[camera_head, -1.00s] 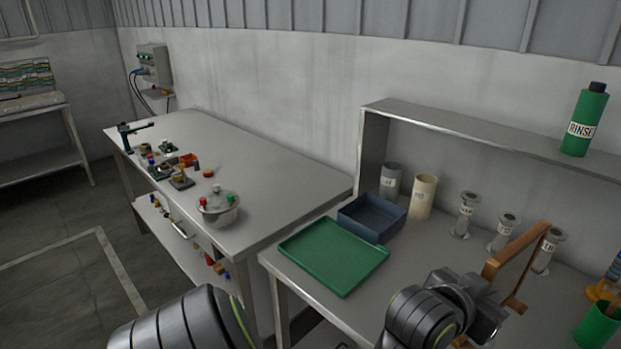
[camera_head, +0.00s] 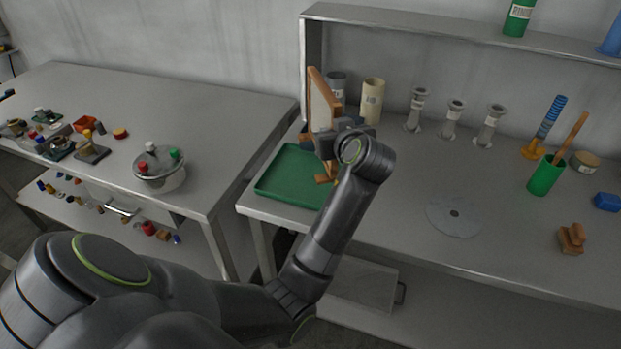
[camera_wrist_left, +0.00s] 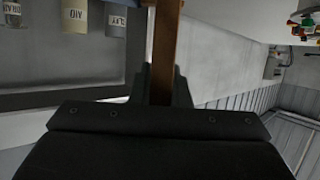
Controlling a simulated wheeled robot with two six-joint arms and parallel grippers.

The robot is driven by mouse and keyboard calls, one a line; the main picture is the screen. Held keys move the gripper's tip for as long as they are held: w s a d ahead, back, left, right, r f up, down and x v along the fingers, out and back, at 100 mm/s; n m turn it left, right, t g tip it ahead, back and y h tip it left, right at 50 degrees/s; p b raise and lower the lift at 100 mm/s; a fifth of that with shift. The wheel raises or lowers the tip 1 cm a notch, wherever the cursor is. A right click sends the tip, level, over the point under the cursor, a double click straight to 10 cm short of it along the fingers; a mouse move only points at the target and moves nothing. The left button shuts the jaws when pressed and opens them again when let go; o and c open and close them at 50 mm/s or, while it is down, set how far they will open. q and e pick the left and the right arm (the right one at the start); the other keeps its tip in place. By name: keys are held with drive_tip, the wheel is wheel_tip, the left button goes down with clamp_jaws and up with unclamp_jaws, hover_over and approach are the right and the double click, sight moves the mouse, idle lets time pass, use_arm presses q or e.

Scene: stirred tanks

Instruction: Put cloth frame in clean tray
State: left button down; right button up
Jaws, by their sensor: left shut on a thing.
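The cloth frame (camera_head: 322,103) has a brown wooden border and a pale panel. It stands tilted above the green tray (camera_head: 285,176), which lies flat on the right bench. My left gripper (camera_head: 330,146) is shut on the frame; in the left wrist view the brown bar (camera_wrist_left: 165,50) runs between the two fingers. The frame's lower brown end shows just over the tray's right part; I cannot tell if it touches. My arm hides the tray's right side. No label on the tray can be read. My right gripper is out of view.
Behind the frame stand a grey canister (camera_head: 337,84) and a cream canister (camera_head: 371,101). Several metal flanged cylinders stand right of them under the shelf (camera_head: 440,30). A grey disc (camera_head: 453,214), a green cup (camera_head: 546,176) and a brown block (camera_head: 571,239) sit further right.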

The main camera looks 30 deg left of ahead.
use_arm(q)
drive_tip(key=shift+w+a+r+n+g+y, duration=0.5)
drive_tip(key=shift+a+n+g+y, duration=0.1)
drive_tip(key=shift+a+n+g, duration=0.15)
drive_tip(key=shift+s+a+f, duration=0.1)
drive_tip(key=shift+f, duration=0.15)
wheel_tip(320, 180, down, 5)
drive_tip(key=shift+f+p, duration=0.1)
drive_tip(key=shift+p, duration=0.5)
wheel_tip(320, 180, down, 3)
drive_tip(key=shift+p, duration=0.3)
drive_tip(key=shift+f, duration=0.55)
drive_tip(key=c, duration=1.4)
unclamp_jaws()
drive_tip(key=shift+o, duration=0.2)
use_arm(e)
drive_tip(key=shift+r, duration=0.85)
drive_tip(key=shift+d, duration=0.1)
